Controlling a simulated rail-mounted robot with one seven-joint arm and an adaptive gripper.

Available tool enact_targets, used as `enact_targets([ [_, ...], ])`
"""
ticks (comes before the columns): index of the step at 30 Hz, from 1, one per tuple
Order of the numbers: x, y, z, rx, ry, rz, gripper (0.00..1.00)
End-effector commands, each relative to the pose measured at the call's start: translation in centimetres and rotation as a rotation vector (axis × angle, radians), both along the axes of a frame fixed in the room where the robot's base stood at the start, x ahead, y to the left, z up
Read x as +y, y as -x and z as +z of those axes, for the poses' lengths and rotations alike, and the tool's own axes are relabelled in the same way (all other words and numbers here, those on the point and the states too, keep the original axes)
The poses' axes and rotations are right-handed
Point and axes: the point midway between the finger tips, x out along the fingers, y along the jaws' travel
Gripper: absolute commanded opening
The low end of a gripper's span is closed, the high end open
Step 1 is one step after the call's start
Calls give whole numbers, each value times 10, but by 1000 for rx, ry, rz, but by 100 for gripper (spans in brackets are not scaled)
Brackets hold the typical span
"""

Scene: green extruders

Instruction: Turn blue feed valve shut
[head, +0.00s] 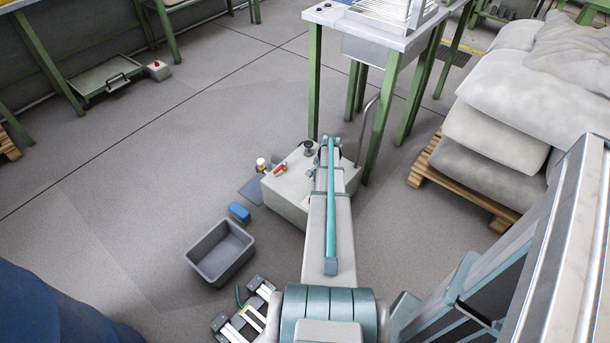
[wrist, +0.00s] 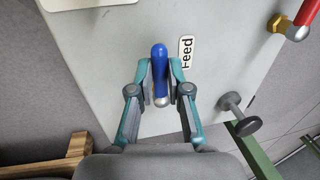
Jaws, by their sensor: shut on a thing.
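The blue feed valve handle (wrist: 159,68) shows in the wrist view, on the pale grey face of the unit, beside a white label reading "Feed" (wrist: 186,52). My gripper (wrist: 160,72) is shut on the blue handle, with one teal finger on each side of it. The handle points up in the wrist view, and part of a brass fitting shows at its lower end. In the head view the pale unit (head: 288,190) stands on the floor below the green-legged table. My arm hides the blue handle and my gripper there.
A red-handled valve (wrist: 298,20) with brass fitting and a grey knob (wrist: 240,113) sit near the handle. A grey bin (head: 220,252) and a blue item (head: 239,212) are on the floor. Sacks (head: 530,95) on a pallet stand at right. Floor at left is open.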

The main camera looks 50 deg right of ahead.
Motion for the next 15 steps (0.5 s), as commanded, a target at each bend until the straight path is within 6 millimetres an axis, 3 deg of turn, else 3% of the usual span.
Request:
enact_targets([
  [15, -9, 9, 0, -2, 0, -53, 0],
])
